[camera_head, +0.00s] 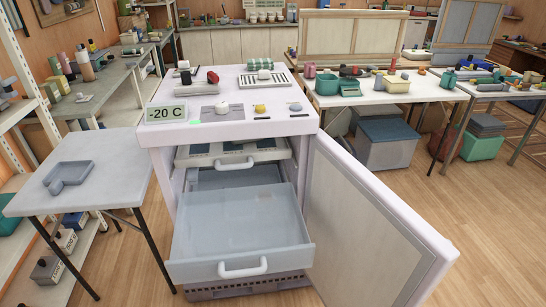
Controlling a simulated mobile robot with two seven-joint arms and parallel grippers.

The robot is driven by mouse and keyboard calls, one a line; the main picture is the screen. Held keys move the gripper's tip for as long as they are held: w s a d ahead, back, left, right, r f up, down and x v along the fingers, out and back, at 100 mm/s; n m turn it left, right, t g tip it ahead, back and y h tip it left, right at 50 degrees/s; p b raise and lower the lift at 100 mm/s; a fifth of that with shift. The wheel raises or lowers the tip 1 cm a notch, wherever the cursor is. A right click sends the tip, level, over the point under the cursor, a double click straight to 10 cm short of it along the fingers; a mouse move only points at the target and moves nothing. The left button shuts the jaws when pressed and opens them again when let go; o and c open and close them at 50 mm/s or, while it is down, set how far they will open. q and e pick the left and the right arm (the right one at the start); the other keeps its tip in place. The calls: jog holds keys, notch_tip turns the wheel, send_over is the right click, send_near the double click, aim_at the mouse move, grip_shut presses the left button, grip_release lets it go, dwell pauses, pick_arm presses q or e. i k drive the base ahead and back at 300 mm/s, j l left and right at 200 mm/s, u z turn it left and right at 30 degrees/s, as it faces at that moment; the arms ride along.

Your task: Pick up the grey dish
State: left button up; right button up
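The grey dish (69,173) lies on the small grey side table (108,183) at the left. It is shallow, with a raised rim and an irregular outline with a narrower end toward the front left. Nothing touches it, and it looks empty. Neither my left nor my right gripper is in view.
A white freezer marked -20 C stands in the middle, its door (373,230) swung open to the right. Its lower clear drawer (240,228) is pulled out toward me. Small items stand on the freezer top (228,80). The side table around the dish is clear.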

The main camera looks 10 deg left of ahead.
aim_at(74, 172)
jog(key=u, duration=1.65)
jog(key=i+j+z, duration=0.3)
jog(key=j, duration=0.15)
jog(key=k+l, duration=0.05)
